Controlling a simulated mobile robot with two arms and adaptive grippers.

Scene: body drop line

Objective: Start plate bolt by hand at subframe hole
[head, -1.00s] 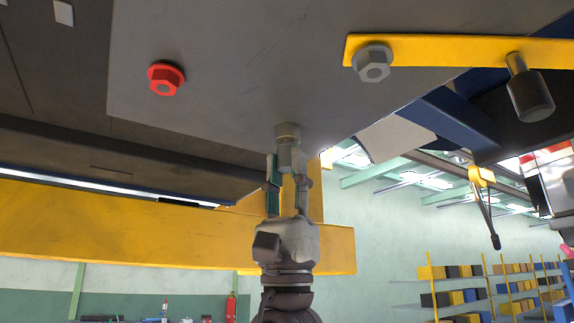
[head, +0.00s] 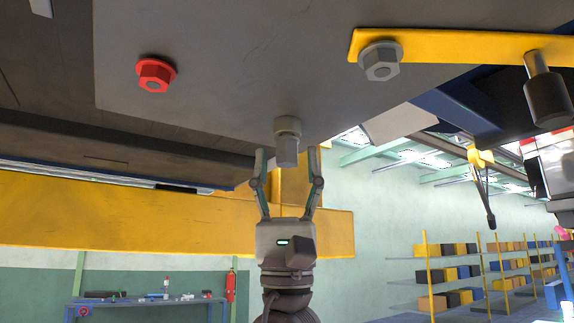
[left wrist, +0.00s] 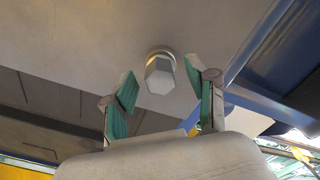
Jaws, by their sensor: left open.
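The plate bolt (head: 287,146), a grey hex bolt, hangs head down from the underside of the grey plate (head: 220,95). It also shows in the left wrist view (left wrist: 160,76), and a round collar surrounds its upper end. The hole itself is hidden behind it. My left gripper (head: 286,154) points upward just below the bolt. Its fingers are spread open, one on each side of the bolt head and apart from it. In the left wrist view the left gripper (left wrist: 165,84) shows a gap on both sides. My right gripper is not in view.
A red hex bolt (head: 155,74) sits in the plate at left. Another grey hex bolt (head: 380,61) fastens a yellow bar (head: 440,47) at right. A dark cylinder (head: 547,98) hangs farther right. A yellow beam (head: 130,228) runs behind my gripper.

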